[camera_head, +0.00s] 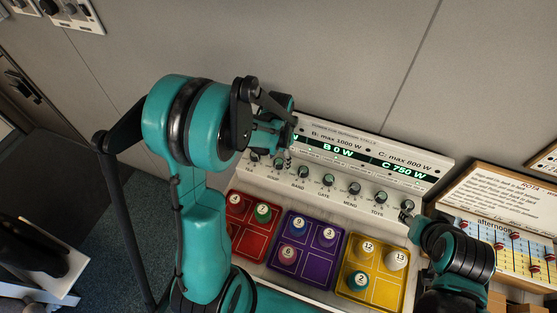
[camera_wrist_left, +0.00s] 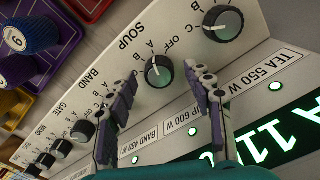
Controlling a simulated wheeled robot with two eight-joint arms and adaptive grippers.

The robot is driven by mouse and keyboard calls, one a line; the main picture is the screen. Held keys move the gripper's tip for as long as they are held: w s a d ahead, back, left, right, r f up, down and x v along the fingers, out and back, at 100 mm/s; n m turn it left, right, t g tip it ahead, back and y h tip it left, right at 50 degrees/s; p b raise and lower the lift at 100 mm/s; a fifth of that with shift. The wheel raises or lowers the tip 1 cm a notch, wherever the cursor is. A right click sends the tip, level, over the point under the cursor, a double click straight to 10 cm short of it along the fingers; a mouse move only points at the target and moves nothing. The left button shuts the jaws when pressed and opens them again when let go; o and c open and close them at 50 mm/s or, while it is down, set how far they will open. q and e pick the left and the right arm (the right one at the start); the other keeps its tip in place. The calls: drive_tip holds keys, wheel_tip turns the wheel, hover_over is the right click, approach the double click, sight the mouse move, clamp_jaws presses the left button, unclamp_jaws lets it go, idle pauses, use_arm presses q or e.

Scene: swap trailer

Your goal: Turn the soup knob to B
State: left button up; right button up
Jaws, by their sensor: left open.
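My left gripper (camera_wrist_left: 160,80) is open, with one finger on each side of the SOUP knob in the wrist view. Whether the fingers touch it I cannot tell. In the head view my left gripper (camera_head: 284,150) hangs over the panel's left end and partly covers it. My right gripper (camera_head: 407,212) is by the panel's right end, its jaws unclear.
The TEA knob (camera_wrist_left: 223,23) and BAND knob (camera_wrist_left: 83,131) flank the SOUP knob. The lit display (camera_head: 345,150) reads B 0 W and C 750 W. Red (camera_head: 237,249), purple (camera_head: 286,261) and yellow (camera_head: 374,295) trays stand in front, holding numbered pieces. A rota board (camera_head: 470,190) is at right.

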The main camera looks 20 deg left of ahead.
use_arm(q)
drive_tip(key=shift+f, duration=0.25)
drive_tip(key=shift+c, duration=0.3)
drive_tip(key=c, duration=1.1)
drive_tip(key=shift+n, duration=0.3)
drive_tip(key=n+b, duration=0.1)
drive_tip(key=n, duration=0.1)
drive_tip(key=shift+n, duration=0.3)
drive_tip(key=shift+n+b, duration=0.5)
drive_tip(key=shift+n, duration=1.7)
